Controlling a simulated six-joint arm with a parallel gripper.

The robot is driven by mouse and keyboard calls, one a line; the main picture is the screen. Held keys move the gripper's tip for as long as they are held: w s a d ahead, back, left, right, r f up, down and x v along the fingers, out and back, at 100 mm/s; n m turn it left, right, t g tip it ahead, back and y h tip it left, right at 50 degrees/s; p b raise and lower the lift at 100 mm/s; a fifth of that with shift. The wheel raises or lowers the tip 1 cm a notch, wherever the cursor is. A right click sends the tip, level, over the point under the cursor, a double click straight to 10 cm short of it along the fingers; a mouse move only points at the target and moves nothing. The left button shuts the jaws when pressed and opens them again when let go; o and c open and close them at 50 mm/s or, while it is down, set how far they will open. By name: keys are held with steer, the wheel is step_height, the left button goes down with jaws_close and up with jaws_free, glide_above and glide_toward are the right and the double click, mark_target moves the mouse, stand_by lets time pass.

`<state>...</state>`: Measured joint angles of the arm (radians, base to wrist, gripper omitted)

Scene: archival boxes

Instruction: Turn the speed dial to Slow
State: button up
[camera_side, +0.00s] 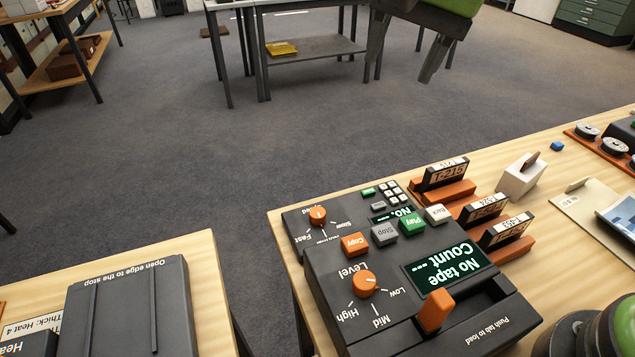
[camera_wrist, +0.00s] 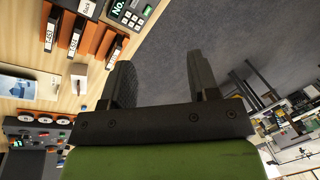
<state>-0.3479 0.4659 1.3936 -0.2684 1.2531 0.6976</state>
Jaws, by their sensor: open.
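The speed dial (camera_side: 318,216) is a small orange knob at the far left corner of the dark tape machine (camera_side: 335,270) in the side view. Its labels read Speed, Slow and Fast, upside down in this view, with Slow at its right and Fast at its left. Its exact pointer setting is too small to tell. My gripper (camera_side: 400,80) is high at the top of the side view, apart from the dial, its two dark fingers spread and empty. In the wrist view my gripper (camera_wrist: 160,65) is open, with grey floor between the fingers. The dial is not visible there.
A second orange dial, Level (camera_side: 365,284), an orange lever (camera_side: 435,311) and Copy, Stop, Play and Back buttons share the machine. Its screen (camera_side: 447,266) reads "No tape". Labelled tapes stand in orange holders (camera_side: 514,248) to the right.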

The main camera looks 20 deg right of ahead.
steer(key=w+a+f+m+g, duration=0.1)
steer(key=w+a+f, duration=0.2)
steer(key=a+f, duration=0.3)
steer(key=m+g+h, duration=0.1)
steer(key=m+h, duration=0.1)
glide_above(317, 212)
step_height(317, 212, down, 9)
step_height(317, 212, down, 10)
steer(key=c, duration=0.9)
